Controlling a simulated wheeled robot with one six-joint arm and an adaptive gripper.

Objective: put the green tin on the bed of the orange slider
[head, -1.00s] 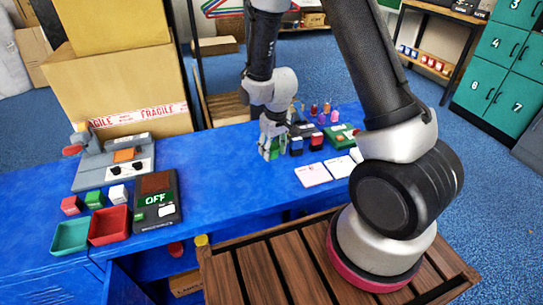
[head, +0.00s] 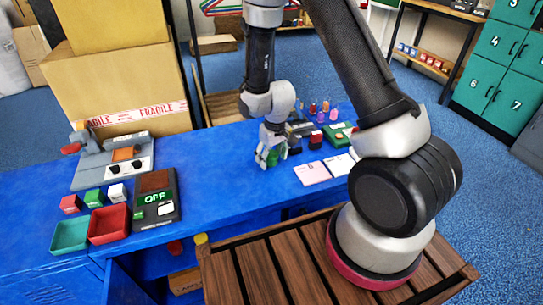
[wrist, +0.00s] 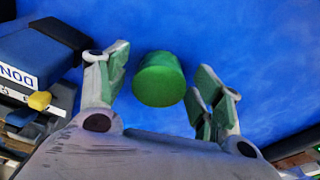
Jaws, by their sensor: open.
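The green tin (wrist: 160,80) is a short green cylinder in the wrist view, on the blue table. It lies between the fingers of my gripper (wrist: 163,85), with a gap on both sides. My gripper is open, and its fingers have green inner pads. In the head view my gripper (head: 267,160) is low over the table's middle right, and its fingers largely hide the tin. At the left of the head view a grey device (head: 85,175) carries an orange plate (head: 123,154), which looks like the orange slider's bed. Nothing shows on the plate.
Small red, green and white blocks, a green tray (head: 70,235), a red tray (head: 108,224) and a dark "OFF" panel (head: 155,200) stand at the left. Several small items and pink and white cards (head: 312,172) are right of my gripper. The blue table between is clear.

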